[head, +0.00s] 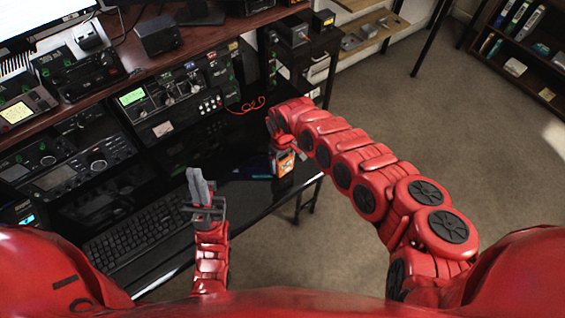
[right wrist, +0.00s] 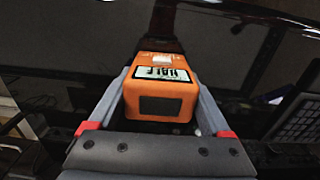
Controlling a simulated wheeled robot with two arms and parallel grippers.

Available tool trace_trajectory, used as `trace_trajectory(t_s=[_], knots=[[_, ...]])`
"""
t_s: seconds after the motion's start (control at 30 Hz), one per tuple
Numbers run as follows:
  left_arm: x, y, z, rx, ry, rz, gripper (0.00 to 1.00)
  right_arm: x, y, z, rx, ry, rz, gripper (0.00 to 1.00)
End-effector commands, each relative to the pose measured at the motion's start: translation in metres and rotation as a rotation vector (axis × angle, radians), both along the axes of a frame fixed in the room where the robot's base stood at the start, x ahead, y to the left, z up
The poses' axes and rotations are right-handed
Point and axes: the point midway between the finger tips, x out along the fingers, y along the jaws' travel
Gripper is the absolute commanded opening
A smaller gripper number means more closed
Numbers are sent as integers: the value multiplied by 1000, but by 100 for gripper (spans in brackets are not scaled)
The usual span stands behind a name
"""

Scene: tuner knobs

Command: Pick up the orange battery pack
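The orange battery pack (head: 284,164) has a white label with dark lettering. In the head view it is at the right end of the black desk, just below my right gripper (head: 282,148). In the right wrist view the pack (right wrist: 162,100) sits between the two grey fingers of my right gripper (right wrist: 163,85), which press close on both its sides. I cannot tell whether its underside touches the desk. My left gripper (head: 197,180) is empty above the desk near the keyboard, its grey fingers together and pointing up in the picture.
The glossy black desk (head: 245,195) holds a keyboard (head: 135,228) at the left. Radio units (head: 165,105) with knobs and lit displays line the back under a wooden shelf (head: 225,30). A small dark shelf unit (head: 322,50) stands behind the desk's right end. Carpet (head: 430,130) at right is clear.

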Motion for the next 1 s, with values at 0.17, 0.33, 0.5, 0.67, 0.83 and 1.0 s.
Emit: trace_trajectory(t_s=[0.17, 0.33, 0.5, 0.67, 0.83, 1.0], knots=[[0, 0, 0, 0, 0, 0, 0, 0, 0, 0, 0, 0, 0, 17], [0, 0, 0, 0, 0, 0, 0, 0, 0, 0, 1, -1, 0, 1], [0, 0, 0, 0, 0, 0, 0, 0, 0, 1, 1, -1, 0, 1], [0, 0, -1, 0, 0, 0, 0, 1, 1, 6, 3, -2, -1, 1], [0, 0, -7, 0, 0, 0, 0, 2, -2, 23, -2, -4, -1, 1], [0, 0, -7, 0, 0, 0, 0, -15, -4, 40, -1, 2, 1, 1]])
